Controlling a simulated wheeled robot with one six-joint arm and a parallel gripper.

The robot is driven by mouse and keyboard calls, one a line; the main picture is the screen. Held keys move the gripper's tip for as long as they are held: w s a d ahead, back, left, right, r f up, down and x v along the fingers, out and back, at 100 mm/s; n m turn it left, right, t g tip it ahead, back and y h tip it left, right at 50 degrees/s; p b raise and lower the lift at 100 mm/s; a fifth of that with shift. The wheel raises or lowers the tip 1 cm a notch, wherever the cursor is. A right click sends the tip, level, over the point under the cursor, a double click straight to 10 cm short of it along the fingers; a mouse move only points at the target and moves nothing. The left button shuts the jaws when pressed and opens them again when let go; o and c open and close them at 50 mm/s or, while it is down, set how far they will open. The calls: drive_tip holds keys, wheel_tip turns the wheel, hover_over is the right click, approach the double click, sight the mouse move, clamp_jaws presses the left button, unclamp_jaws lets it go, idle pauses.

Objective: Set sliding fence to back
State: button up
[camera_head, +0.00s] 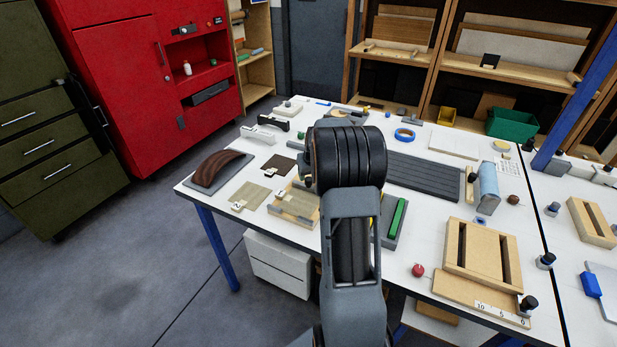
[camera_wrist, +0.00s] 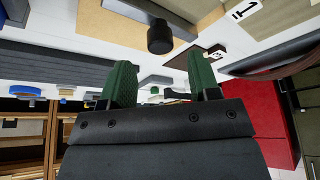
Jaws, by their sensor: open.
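A wooden jig (camera_head: 482,250) with two dark slots lies at the right front of the table in the head view. A wooden strip with a printed scale (camera_head: 490,308) runs along its front edge, with a black knob (camera_head: 529,303) at its right end. I cannot tell for sure which piece is the sliding fence. In the wrist view, my gripper (camera_wrist: 162,84) is open, with two green fingertips apart and nothing between them. Beyond it is a black knob (camera_wrist: 160,38) beside a pale wooden piece (camera_wrist: 120,22). My arm hides my gripper in the head view.
The white table (camera_head: 425,262) holds a grey ribbed slab (camera_head: 425,178), a red ball-like knob (camera_head: 418,270), a blue tape ring (camera_head: 404,135) and a curved brown form (camera_head: 220,170). A red cabinet (camera_head: 120,90) stands at the left. Wooden shelves (camera_head: 432,90) stand behind.

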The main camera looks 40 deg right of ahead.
sight(309, 179)
drive_tip(key=shift+x, duration=2.05)
drive_tip(key=shift+c, duration=0.2)
clamp_jaws()
